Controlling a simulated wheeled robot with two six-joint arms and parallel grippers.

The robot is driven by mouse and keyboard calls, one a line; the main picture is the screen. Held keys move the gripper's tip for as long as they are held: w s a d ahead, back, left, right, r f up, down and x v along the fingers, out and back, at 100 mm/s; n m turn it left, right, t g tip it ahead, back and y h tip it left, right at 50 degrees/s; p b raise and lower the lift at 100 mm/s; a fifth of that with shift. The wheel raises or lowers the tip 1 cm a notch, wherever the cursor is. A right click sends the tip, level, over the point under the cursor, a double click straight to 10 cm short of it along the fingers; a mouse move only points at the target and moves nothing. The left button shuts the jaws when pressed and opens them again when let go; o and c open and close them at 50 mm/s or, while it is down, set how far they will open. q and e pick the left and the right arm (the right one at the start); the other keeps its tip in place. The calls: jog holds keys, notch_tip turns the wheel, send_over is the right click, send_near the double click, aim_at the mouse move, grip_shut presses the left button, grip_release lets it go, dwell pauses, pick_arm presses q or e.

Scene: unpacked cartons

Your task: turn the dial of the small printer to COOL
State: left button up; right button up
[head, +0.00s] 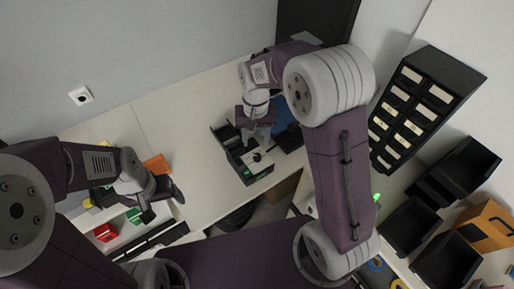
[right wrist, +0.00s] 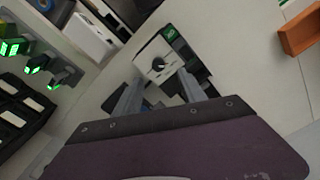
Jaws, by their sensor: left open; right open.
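The small printer (head: 238,162) is a dark box on the pale table, with a white panel and a green patch at its near end. Its black dial (head: 257,157) also shows in the right wrist view (right wrist: 158,66), round on the white panel. The dial's marks are too small to read. My right gripper (head: 259,139) is open just above the printer. In the right wrist view its fingers (right wrist: 160,80) reach toward the panel on either side of the dial; I cannot tell whether they touch it. My left gripper (head: 163,201) is open and empty at the left, far from the printer.
A blue item (head: 282,114) lies behind the printer. An orange box (head: 156,165) and red and green items stand near my left gripper. A black drawer cabinet (head: 424,105) and black bins (head: 409,226) stand at the right. The table between my grippers is clear.

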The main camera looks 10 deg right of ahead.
send_over(257, 156)
jog(key=f, duration=0.4)
jog(key=shift+d+f, duration=0.25)
jog(key=shift+f, duration=0.1)
jog(key=f, duration=0.3)
jog(key=f+p, duration=0.1)
jog(key=shift+s+a+f, duration=0.1)
jog(key=shift+a+f, duration=0.1)
jog(key=shift+a, duration=0.15)
jog(key=shift+d+f, duration=0.15)
jog(key=shift+d, duration=0.05)
grip_shut()
